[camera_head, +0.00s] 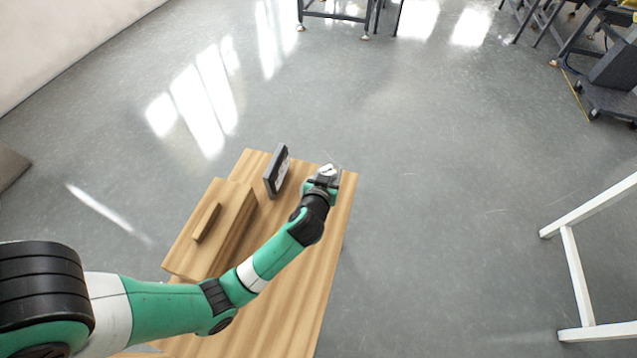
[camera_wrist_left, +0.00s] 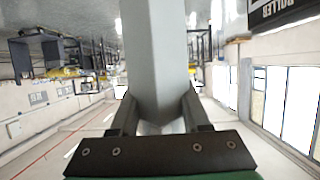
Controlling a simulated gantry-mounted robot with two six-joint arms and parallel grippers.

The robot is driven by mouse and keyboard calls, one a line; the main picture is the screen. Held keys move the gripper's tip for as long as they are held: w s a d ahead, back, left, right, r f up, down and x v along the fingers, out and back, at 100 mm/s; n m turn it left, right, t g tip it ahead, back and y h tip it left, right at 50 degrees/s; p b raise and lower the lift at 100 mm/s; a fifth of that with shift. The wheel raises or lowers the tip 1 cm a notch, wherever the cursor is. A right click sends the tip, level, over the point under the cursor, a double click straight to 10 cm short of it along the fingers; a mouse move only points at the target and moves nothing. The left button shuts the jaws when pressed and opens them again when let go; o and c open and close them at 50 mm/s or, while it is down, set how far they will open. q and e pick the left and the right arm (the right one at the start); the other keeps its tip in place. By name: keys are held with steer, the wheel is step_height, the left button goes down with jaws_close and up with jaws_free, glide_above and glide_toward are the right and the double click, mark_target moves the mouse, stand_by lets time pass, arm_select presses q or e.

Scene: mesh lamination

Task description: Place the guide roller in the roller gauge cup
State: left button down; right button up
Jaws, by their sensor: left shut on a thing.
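My left gripper (camera_head: 326,179) is at the far right corner of the wooden table and is shut on a pale grey, smooth-sided bar, which I take to be the guide roller (camera_wrist_left: 160,55). In the left wrist view the bar stands between both fingers of the gripper (camera_wrist_left: 160,118) and extends away from them. In the head view only a small light part of it shows at the gripper's tip. I cannot make out the roller gauge cup; the gripper may hide it. My right gripper is not in view.
A dark upright sign (camera_head: 277,171) stands left of the gripper; its lettering "ROLLER" shows in the left wrist view (camera_wrist_left: 278,10). A wooden block with a raised bar (camera_head: 222,205) sits on the table's left side. The table's (camera_head: 312,290) front right part is bare.

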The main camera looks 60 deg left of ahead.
arm_select(q)
steer(key=a+f+b, duration=0.2)
steer(key=a+f, duration=0.1)
steer(key=a+f+b, duration=0.2)
steer(key=a+f, duration=0.1)
steer(key=f, duration=0.1)
steer(key=w+a+f+b, duration=0.1)
steer(key=a+f+b, duration=0.1)
steer(key=a+f, duration=0.1)
steer(key=shift+f+b, duration=0.3)
steer(key=shift+f, duration=0.25)
steer(key=shift+r, duration=0.15)
steer(key=shift+w, duration=0.1)
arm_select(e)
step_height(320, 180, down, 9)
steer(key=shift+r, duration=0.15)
arm_select(q)
steer(key=c, duration=0.8)
jaws_free()
steer(key=shift+f, duration=0.25)
steer(key=shift+c, duration=0.2)
steer(key=o, duration=0.5)
steer(key=shift+c, duration=0.2)
steer(key=shift+r, duration=0.1)
